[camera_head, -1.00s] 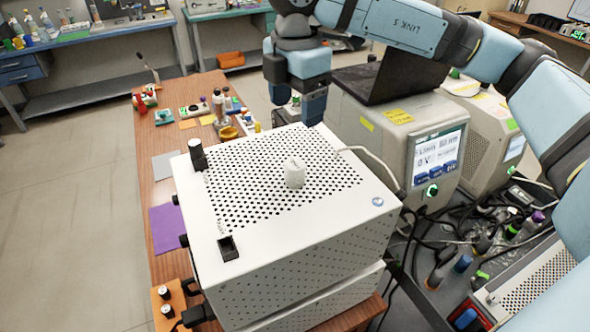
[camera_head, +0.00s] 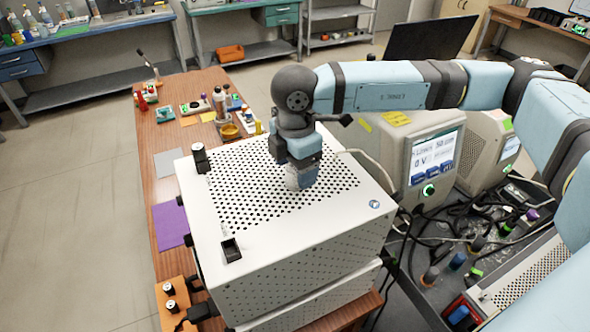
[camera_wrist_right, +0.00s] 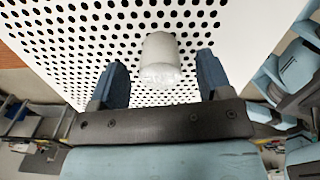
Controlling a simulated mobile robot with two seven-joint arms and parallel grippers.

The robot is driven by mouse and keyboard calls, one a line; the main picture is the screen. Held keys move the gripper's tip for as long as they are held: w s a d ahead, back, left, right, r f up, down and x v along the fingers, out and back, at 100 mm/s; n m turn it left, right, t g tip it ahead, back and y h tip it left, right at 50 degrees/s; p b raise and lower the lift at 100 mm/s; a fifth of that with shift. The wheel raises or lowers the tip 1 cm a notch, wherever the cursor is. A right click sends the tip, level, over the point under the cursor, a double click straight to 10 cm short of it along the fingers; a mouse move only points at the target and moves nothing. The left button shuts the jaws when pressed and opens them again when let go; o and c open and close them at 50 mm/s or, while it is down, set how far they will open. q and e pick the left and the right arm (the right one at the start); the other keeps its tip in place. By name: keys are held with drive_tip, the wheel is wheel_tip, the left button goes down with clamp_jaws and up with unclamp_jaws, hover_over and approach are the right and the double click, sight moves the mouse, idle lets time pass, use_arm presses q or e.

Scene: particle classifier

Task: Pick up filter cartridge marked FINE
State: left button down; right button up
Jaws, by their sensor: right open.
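A white cylinder (camera_wrist_right: 160,50), which looks like a filter cartridge, stands on the perforated top of the white box (camera_head: 290,243). No FINE mark can be read on it. In the wrist view its lower end is paler and clearer. My right gripper (camera_wrist_right: 162,68) is open, with one dark finger on each side of the cylinder and a gap on both sides. In the head view my right gripper (camera_head: 301,180) hangs over the middle of the box top and mostly hides the cylinder. My left gripper is not in view.
A black-capped cylinder (camera_head: 199,157) and a small black socket (camera_head: 231,250) sit on the box's left side. An orange block (camera_head: 178,297) with two small cylinders lies at front left. An instrument with a lit screen (camera_head: 432,157) stands right. A pale cable crosses behind the gripper.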

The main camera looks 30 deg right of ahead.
drive_tip(key=shift+f, duration=0.5)
drive_tip(key=c, duration=1.1)
drive_tip(key=shift+r, duration=0.1)
